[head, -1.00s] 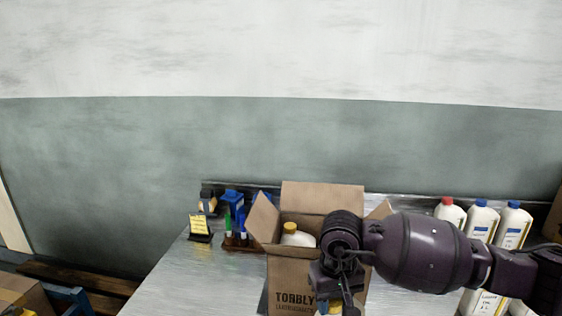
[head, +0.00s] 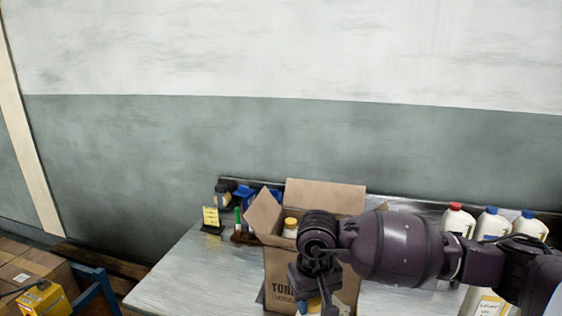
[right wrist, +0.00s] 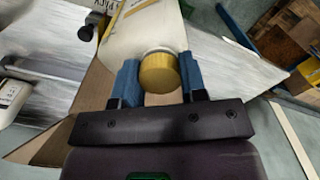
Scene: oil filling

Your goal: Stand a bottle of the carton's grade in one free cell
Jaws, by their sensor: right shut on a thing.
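The open cardboard carton (head: 277,272) stands on the bench with its flaps up and printed lettering on its front. A bottle with a yellow cap (head: 291,223) shows inside it, at the back left. My right gripper (head: 312,297) is in front of the carton's face in the head view and hides part of it. In the right wrist view its blue fingers (right wrist: 158,85) are shut on the yellow cap (right wrist: 158,72) of a white bottle. A carton flap (right wrist: 92,88) shows beside the fingers there. The carton's cells are mostly hidden. My left gripper is not in view.
Several white bottles, one with a red cap (head: 456,208) and others with blue caps (head: 492,211), stand at the bench's right. A yellow card (head: 211,217) and blue items (head: 245,193) stand left of the carton. The bench's left part (head: 185,275) is clear.

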